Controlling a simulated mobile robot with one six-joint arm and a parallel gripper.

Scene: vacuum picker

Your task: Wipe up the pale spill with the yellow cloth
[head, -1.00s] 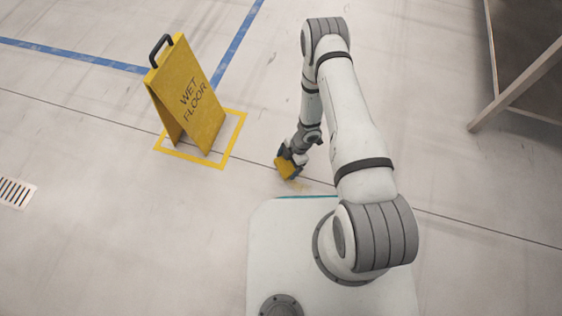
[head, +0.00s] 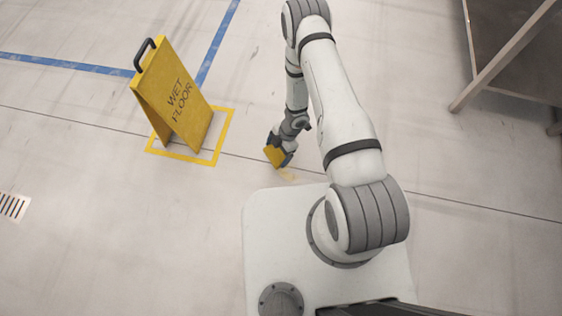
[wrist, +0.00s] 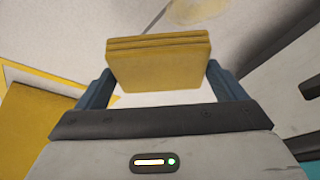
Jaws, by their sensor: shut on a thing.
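The yellow cloth (head: 274,156) is a folded block in my gripper (head: 283,147), low over the floor in front of my base. In the wrist view the cloth (wrist: 158,62) sits between both fingers of my gripper (wrist: 160,72), with its folded layers showing. The pale yellowish spill (head: 288,176) is a faint patch on the floor between the cloth and my base. In the wrist view part of the spill (wrist: 198,10) shows at the top edge, beyond the cloth and apart from it in the picture. I cannot tell whether the cloth touches the floor.
A yellow wet-floor sign (head: 175,100) stands left of my gripper inside a yellow floor outline (head: 219,150). A floor drain (head: 13,206) is at the far left. A metal-framed table (head: 500,55) stands at the upper right. The floor between is clear.

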